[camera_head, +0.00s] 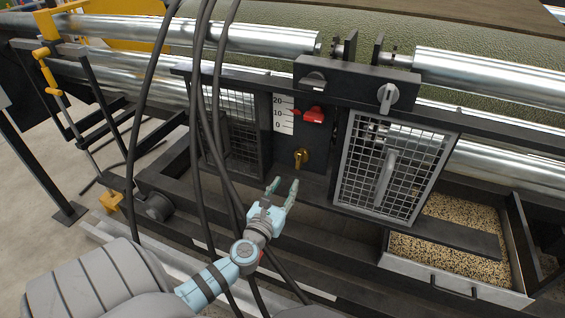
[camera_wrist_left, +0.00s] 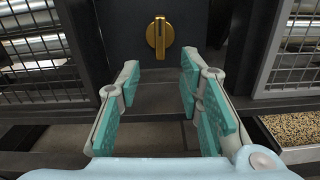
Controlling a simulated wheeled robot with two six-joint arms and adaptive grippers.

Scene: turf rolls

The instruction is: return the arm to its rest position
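My left gripper (camera_head: 283,188) is in the middle of the head view, its arm coming up from below. Its two teal-padded fingers are apart with nothing between them. In the left wrist view the open fingers (camera_wrist_left: 158,90) point toward a brass knob (camera_wrist_left: 160,38) on a dark panel. The knob also shows in the head view (camera_head: 301,158), beyond the fingertips and apart from them. My right gripper is not in view.
Above the knob are a red pointer (camera_head: 314,115) and a white scale (camera_head: 284,114). A mesh door (camera_head: 394,165) with a handle is to the right. A drawer (camera_head: 455,284) of grain-like material stands lower right. Dark cables hang in front of the machine near my left arm.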

